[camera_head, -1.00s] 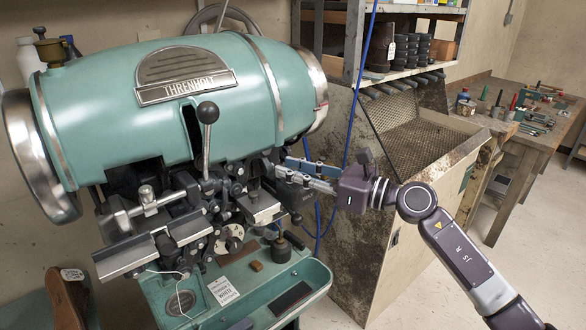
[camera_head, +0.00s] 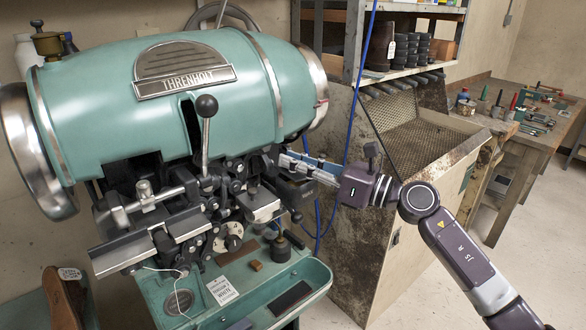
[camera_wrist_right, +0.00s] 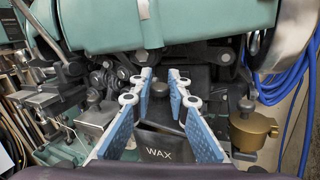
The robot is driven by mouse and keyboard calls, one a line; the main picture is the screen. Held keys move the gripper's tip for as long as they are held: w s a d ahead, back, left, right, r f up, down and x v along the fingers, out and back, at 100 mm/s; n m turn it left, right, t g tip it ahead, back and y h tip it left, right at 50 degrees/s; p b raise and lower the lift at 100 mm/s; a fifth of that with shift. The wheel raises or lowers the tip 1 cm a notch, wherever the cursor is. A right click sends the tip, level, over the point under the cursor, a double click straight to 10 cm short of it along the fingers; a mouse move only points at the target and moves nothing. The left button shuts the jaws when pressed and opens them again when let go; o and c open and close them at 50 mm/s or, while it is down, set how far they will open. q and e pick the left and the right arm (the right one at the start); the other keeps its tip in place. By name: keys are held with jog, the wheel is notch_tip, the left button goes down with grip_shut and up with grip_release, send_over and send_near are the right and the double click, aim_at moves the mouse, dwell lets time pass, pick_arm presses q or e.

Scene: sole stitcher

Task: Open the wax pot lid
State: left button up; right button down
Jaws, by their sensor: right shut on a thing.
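The wax pot (camera_wrist_right: 168,152) is a dark box lettered WAX at the bottom middle of the right wrist view. Its dark lid (camera_wrist_right: 160,108) carries a round knob (camera_wrist_right: 158,89). My right gripper (camera_wrist_right: 160,80) has its two blue-padded fingers on either side of the knob, shut on it. A dark band lies between the lid and the lettered front; I cannot tell whether it is a gap. In the head view my right gripper (camera_head: 286,161) reaches in from the right to the machine's side, and its fingers largely hide the lid. My left gripper is not in view.
The green stitching machine (camera_head: 180,95) fills the left, with linkages close to the gripper. A brass pot (camera_wrist_right: 252,130) stands right of the wax pot in the wrist view. A blue hose (camera_head: 352,120) hangs behind the arm. A rusty cabinet (camera_head: 350,260) stands behind.

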jog(key=shift+w+d+r+m+t+y+b, duration=0.15)
jog(key=shift+d+m+t+b, duration=0.05)
jog(key=shift+m, duration=0.4)
jog(key=shift+w+d+r+m+t+y+b, duration=0.15)
jog(key=shift+m+t, duration=0.05)
jog(key=shift+m, duration=0.4)
jog(key=shift+w+d+r+m+t, duration=0.15)
jog(key=shift+d+r+m+t, duration=0.1)
jog(key=shift+m, duration=0.4)
jog(key=shift+w+d+r+m+t, duration=0.15)
jog(key=shift+r+m+t, duration=0.1)
jog(key=shift+m, duration=0.4)
